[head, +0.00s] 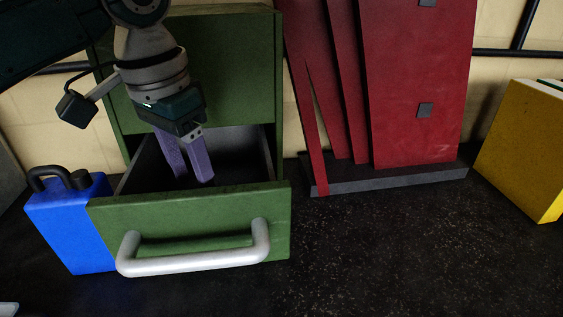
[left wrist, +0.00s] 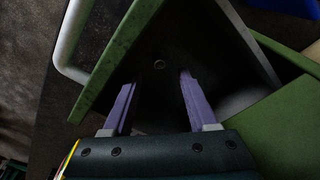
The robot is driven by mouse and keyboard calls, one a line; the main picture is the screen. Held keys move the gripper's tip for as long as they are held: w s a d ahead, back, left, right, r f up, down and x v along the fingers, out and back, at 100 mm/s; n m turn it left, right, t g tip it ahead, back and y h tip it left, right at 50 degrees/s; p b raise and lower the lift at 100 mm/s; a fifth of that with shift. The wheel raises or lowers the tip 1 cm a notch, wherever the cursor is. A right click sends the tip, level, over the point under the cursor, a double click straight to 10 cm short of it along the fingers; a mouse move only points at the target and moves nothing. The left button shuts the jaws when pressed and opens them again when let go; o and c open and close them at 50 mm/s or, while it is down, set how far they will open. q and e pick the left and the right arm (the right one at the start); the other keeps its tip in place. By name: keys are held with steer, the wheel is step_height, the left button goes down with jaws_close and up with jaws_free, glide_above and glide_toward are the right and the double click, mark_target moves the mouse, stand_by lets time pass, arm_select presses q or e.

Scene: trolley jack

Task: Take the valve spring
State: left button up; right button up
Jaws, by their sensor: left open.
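The valve spring (left wrist: 159,65) shows in the left wrist view as a small, dim ring on the dark floor of the open drawer. My left gripper (head: 195,182) reaches down into the drawer with its purple fingers open. In the left wrist view my left gripper (left wrist: 157,80) has its two fingers apart, with the ring between and just beyond the tips. In the head view the spring is hidden by the drawer front (head: 190,221). My right gripper is not in view.
The green cabinet (head: 210,65) stands behind its pulled-out drawer, which has a white handle (head: 195,262). A blue can (head: 70,230) stands close at the left. Red panels (head: 415,80) on a grey base stand to the right, and a yellow box (head: 525,150) farther right. The dark floor in front is clear.

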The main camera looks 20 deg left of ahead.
arm_select(q)
steer(key=f, duration=0.4)
steer(key=f+p, duration=0.1)
steer(key=f, duration=0.2)
steer(key=shift+w+d, duration=0.1)
steer(key=shift+w, duration=0.25)
jaws_close()
